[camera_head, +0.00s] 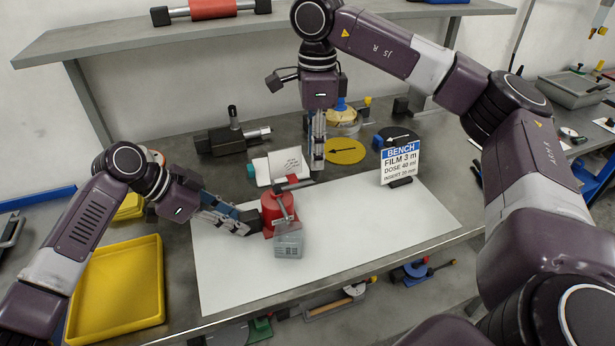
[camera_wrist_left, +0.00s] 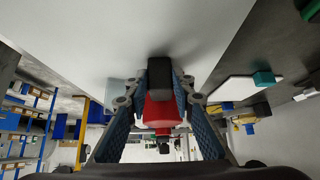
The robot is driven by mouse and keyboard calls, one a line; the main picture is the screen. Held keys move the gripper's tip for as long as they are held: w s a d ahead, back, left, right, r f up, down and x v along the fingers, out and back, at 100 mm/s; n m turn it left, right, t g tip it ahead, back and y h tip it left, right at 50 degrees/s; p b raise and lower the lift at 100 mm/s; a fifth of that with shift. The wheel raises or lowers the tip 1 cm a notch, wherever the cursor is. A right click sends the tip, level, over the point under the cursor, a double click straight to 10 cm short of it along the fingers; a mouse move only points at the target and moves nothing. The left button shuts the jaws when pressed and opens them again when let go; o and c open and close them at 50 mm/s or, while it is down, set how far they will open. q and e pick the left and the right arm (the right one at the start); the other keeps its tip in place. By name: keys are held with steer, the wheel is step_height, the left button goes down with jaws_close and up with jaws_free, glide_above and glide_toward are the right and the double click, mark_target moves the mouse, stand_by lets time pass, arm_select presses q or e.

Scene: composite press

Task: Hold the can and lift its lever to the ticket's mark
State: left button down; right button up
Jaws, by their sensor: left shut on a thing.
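The red can (camera_head: 270,208) stands on the white sheet, with a grey lever (camera_head: 283,208) on its front and a dark red-ended bar (camera_head: 293,185) across its top. My left gripper (camera_head: 254,220) is shut on the can from the left; the can (camera_wrist_left: 160,108) also shows between its fingers in the left wrist view. My right gripper (camera_head: 318,166) points down just behind and right of the can's top, apart from the lever as far as I can tell. Its finger gap is unclear. A handwritten white card (camera_head: 286,163) stands behind the can; its writing is too small to read.
A small grey block (camera_head: 289,245) sits before the can. A bench sign (camera_head: 400,163) reads film 3 m, dose 40 ml, insert 35 mm. Yellow (camera_head: 345,151) and black discs stand behind. A yellow tray (camera_head: 118,287) is left. The white sheet (camera_head: 385,225) is clear at right.

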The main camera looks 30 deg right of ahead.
steer(key=shift+f, duration=1.95)
